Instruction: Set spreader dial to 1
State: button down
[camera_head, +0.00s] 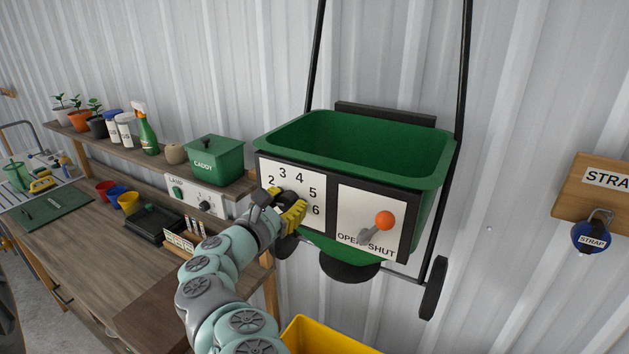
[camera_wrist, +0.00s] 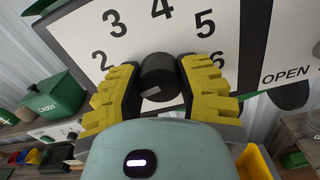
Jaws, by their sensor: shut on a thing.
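The green spreader (camera_head: 440,165) stands against the wall, with a white number plate (camera_head: 303,189) at its front left. Its dial is a short black knob (camera_wrist: 160,70) in the wrist view, below the printed 3, 4 and 5. A pale line shows on the knob's lower left part; which number it points to I cannot tell. The 2 and 6 are partly covered by my fingers, and no 1 is visible. My gripper (camera_head: 290,208) has yellow ridged fingers, which also show in the wrist view (camera_wrist: 158,84). They are shut on the knob from both sides.
An OPEN/SHUT lever with an orange ball (camera_head: 385,220) sits right of the number plate. A workbench (camera_head: 80,235) with cups and trays is at left, with a green caddy (camera_head: 215,160) on its shelf. A yellow bin (camera_head: 320,338) stands below.

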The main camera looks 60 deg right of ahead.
jog(key=shift+w+f, duration=0.1)
jog(key=shift+f, duration=0.1)
jog(key=c, duration=0.5)
grip_release()
jog(key=shift+r, duration=0.1)
jog(key=shift+s+a, duration=0.2)
jog(key=shift+a, duration=1.8)
jog(key=shift+s+a, duration=0.15)
jog(key=shift+a, duration=1.85)
jog(key=shift+s+a, duration=0.2)
jog(key=shift+a, duration=1.8)
